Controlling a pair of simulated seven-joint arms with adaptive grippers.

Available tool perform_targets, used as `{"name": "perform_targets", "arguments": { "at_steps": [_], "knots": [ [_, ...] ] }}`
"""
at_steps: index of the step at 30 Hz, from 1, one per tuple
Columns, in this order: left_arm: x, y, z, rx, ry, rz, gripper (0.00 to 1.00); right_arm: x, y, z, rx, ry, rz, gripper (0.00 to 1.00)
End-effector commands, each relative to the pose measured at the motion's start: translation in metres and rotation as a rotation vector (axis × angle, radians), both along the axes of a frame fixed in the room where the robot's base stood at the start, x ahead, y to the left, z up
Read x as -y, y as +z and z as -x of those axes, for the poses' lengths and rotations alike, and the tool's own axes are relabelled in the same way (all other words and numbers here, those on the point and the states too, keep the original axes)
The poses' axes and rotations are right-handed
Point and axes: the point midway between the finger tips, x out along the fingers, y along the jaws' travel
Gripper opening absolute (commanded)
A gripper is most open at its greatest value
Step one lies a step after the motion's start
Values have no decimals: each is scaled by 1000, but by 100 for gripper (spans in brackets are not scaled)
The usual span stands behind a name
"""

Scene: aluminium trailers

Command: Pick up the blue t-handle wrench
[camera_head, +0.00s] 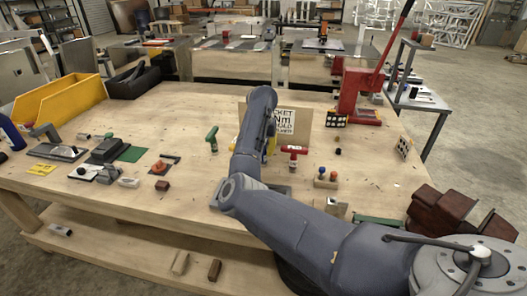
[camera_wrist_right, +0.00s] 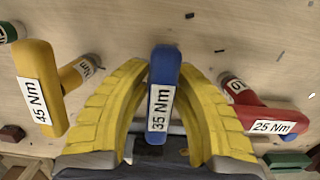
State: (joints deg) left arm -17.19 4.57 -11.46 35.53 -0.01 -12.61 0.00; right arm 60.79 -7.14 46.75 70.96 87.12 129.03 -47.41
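The blue t-handle wrench (camera_wrist_right: 161,95) carries a "35 Nm" label and sits between the two yellow fingers of my right gripper (camera_wrist_right: 164,68) in the right wrist view. The fingers are spread on both sides of the blue handle; narrow gaps show beside it, though contact at the tips is hard to judge. In the head view my right forearm hides the blue wrench and most of this gripper (camera_head: 270,147). My left gripper is not in view.
A yellow 45 Nm wrench (camera_wrist_right: 41,90) is left of the fingers and a red 25 Nm wrench (camera_wrist_right: 262,118) right. A green wrench (camera_head: 212,143) stands farther left. A labelled board (camera_head: 285,121) is behind; a red press (camera_head: 358,95) stands at the back right.

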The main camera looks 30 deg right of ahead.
Motion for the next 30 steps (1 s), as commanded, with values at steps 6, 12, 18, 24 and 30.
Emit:
{"name": "perform_targets", "arguments": {
  "at_steps": [6,12,18,24,30],
  "knots": [
    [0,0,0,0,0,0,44,0,0,0,0,0,0,0],
    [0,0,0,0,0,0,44,0,1,0,1,0,1,0],
    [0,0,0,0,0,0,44,0,0,0,0,0,0,0],
    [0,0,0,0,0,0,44,0,7,0,1,-1,1,0],
    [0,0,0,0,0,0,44,0,31,-1,4,-1,0,0]
  ]
}}
